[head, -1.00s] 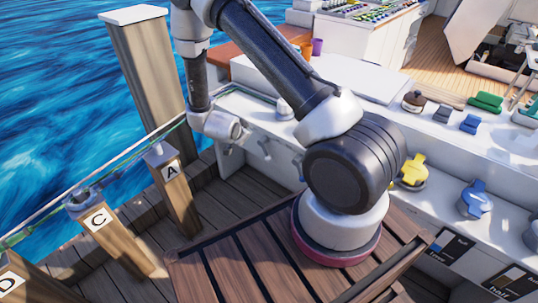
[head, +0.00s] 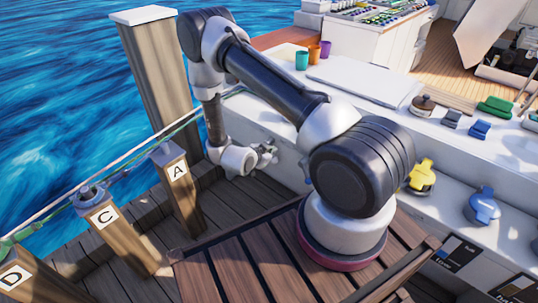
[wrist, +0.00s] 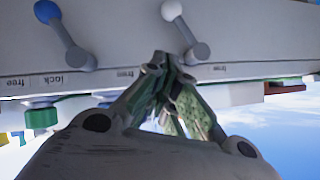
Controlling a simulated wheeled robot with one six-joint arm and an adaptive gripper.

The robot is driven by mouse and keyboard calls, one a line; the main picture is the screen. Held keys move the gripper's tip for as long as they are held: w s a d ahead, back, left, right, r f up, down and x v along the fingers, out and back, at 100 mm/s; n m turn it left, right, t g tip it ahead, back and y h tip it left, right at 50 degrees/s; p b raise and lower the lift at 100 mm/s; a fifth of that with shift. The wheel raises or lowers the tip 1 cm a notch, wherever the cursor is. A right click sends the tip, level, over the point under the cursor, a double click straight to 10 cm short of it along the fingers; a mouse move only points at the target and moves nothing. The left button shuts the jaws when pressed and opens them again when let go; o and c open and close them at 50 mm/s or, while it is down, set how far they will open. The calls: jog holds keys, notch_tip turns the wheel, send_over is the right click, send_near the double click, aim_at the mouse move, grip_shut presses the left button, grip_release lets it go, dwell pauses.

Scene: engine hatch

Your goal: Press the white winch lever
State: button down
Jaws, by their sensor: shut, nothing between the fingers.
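The white lever (wrist: 185,30), a grey arm with a white ball tip, stands on the light wall panel in the wrist view, which looks upside down. My gripper (wrist: 168,62) is shut and empty, with its fingertips just beside the lever's grey pivot end. I cannot tell whether they touch. In the head view my gripper (head: 267,155) is close to the side wall of the white cabin structure. The white lever cannot be made out there.
A blue-tipped lever (wrist: 66,35) stands to the left on the same panel. A yellow (head: 422,177) and a blue fitting (head: 484,207) sit along the wall to the right. Posts marked A (head: 178,190) and C (head: 115,225) stand to the left.

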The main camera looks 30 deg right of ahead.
jog(key=w+d+f, duration=0.4)
jog(key=d+f, duration=0.1)
jog(key=f, duration=0.2)
jog(key=shift+w, duration=0.2)
